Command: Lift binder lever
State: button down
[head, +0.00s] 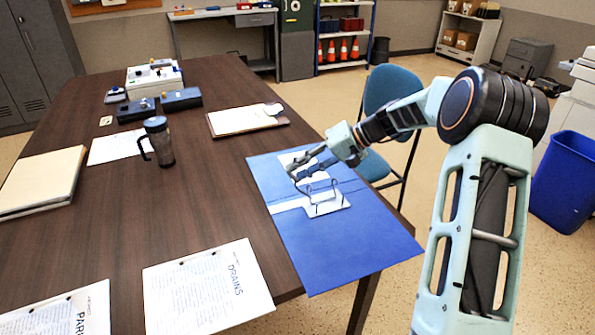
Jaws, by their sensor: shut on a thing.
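A blue binder (350,243) lies open and flat at the right side of the dark table, its near right corner past the table edge. Its metal lever mechanism (328,207) sits on a pale plate near the middle, with wire arches standing up. My gripper (297,173) reaches in from the right, just above the far end of the mechanism. Its fingers are closed on the binder lever, which is mostly hidden by the fingertips at this size. A white label or sheet shows under the fingers.
Loose punched sheets, one headed DRAINS (207,289), lie at the front. A blue chair (390,90) stands behind my arm.

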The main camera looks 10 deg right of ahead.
jog(key=shift+d, duration=0.1)
dwell(0.3)
jog(key=c, duration=1.6)
grip_release()
jog(key=shift+d, duration=0.1)
jog(key=v, duration=1.2)
jog(key=shift+w, duration=0.1)
